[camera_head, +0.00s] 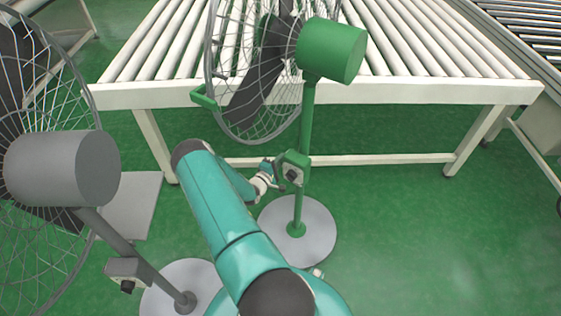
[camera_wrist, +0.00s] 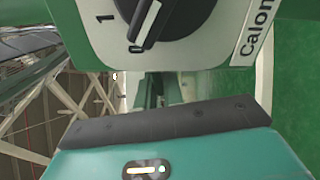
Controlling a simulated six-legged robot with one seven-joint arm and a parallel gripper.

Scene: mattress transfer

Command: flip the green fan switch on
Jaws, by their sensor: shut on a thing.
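The green fan (camera_head: 333,50) stands upright on a round grey base, its cage facing left. Its switch box (camera_head: 294,165) is on the post, with a dark knob (camera_head: 293,176). In the wrist view the black knob (camera_wrist: 165,12) is close at the top edge, cut off by the frame. Its white line points at the 0 mark, and a 1 mark is to the left. My gripper (camera_head: 273,178) is right beside the box's left side. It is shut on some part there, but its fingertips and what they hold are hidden.
A grey fan (camera_head: 65,168) stands at the left, close to my arm, with its own switch box (camera_head: 128,271) low on the post. A white roller conveyor (camera_head: 420,92) runs behind the green fan. The green floor at the right is clear.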

